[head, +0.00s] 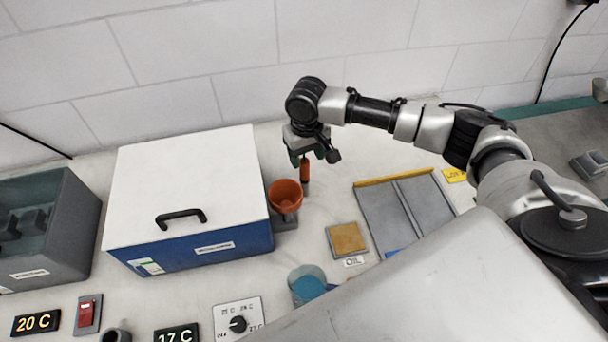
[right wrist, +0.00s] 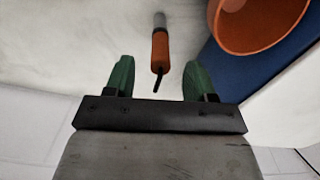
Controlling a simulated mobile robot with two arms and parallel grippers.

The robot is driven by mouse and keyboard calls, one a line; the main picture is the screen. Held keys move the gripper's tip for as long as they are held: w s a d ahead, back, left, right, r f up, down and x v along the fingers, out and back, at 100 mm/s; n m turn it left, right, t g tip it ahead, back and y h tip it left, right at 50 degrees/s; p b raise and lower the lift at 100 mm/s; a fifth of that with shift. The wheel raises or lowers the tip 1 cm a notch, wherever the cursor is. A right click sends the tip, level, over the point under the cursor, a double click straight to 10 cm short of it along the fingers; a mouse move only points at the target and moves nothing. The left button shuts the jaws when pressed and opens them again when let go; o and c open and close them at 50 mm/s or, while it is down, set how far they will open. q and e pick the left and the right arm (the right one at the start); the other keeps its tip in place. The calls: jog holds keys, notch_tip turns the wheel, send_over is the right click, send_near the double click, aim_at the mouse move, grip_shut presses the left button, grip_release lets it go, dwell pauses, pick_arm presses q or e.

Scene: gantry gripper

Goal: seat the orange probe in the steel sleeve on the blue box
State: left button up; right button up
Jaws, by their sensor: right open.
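The orange probe (head: 305,171) stands roughly upright just right of the blue box, its grey lower end pointing down. My right gripper (head: 306,156) is above it, pointing down. In the right wrist view, the probe (right wrist: 160,52) lies between and beyond the two green fingers, with a dark cable stub toward me. The fingers are open, with a gap on both sides of the probe. The blue box (head: 192,250) has a white lid with a black handle. I cannot make out a steel sleeve on it. My left gripper is not in view.
An orange cup (head: 285,195) sits on a grey stand against the box's right side, close to the probe. A grey bin (head: 62,240) stands at left.

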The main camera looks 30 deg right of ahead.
aim_at(305, 160)
jog(key=f, duration=0.1)
jog(key=f+p, duration=0.1)
jog(key=f, duration=0.3)
jog(key=shift+w, duration=0.4)
jog(key=shift+f, duration=0.5)
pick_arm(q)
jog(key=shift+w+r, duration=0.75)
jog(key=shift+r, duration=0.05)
pick_arm(e)
grip_shut()
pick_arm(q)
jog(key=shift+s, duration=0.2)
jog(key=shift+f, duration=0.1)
pick_arm(e)
jog(key=shift+r, duration=0.15)
